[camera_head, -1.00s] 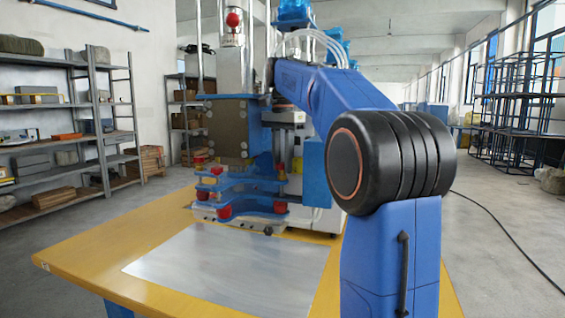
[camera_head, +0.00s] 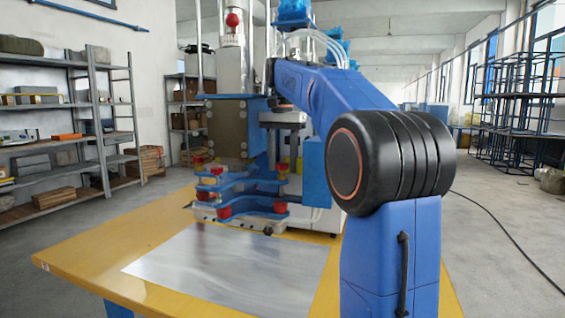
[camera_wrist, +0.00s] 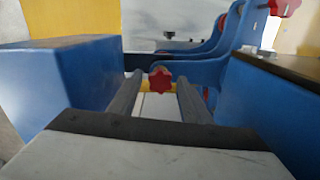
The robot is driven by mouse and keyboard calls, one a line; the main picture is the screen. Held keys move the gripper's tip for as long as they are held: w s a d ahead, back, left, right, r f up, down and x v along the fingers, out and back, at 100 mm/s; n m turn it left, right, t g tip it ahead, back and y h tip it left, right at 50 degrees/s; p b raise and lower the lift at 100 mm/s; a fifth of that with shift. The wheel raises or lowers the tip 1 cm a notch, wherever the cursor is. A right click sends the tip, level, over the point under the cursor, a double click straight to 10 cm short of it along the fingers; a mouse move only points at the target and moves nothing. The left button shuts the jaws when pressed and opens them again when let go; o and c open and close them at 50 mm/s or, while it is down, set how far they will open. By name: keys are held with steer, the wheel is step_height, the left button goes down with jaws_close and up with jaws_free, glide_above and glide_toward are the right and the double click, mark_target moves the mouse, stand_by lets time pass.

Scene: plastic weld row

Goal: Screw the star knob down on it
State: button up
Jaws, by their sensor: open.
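A red star knob (camera_wrist: 160,79) shows in the wrist view, in front of a blue bracket (camera_wrist: 188,70). The two grey fingers of my gripper (camera_wrist: 158,82) are apart, one on each side of the knob in the picture. I see no contact, and cannot tell whether the knob is level with the fingertips. In the head view a blue fixture (camera_head: 250,205) carries several red knobs (camera_head: 224,211) at the foot of the welding machine (camera_head: 230,130). I cannot match the wrist-view knob to one of them. My gripper cannot be made out in the head view.
A blue block (camera_wrist: 75,80) stands close on the left in the wrist view, and a blue wall with a dark top (camera_wrist: 270,95) on the right. The yellow table (camera_head: 100,258) has a bare metal sheet (camera_head: 235,262) in front of the machine. Shelves (camera_head: 60,150) stand at left.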

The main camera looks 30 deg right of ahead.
steer(key=n, duration=0.9)
steer(key=shift+n, duration=0.4)
steer(key=n, duration=0.5)
steer(key=shift+a, duration=0.1)
steer(key=n, duration=0.4)
steer(key=shift+f+n, duration=0.1)
steer(key=shift+n, duration=0.2)
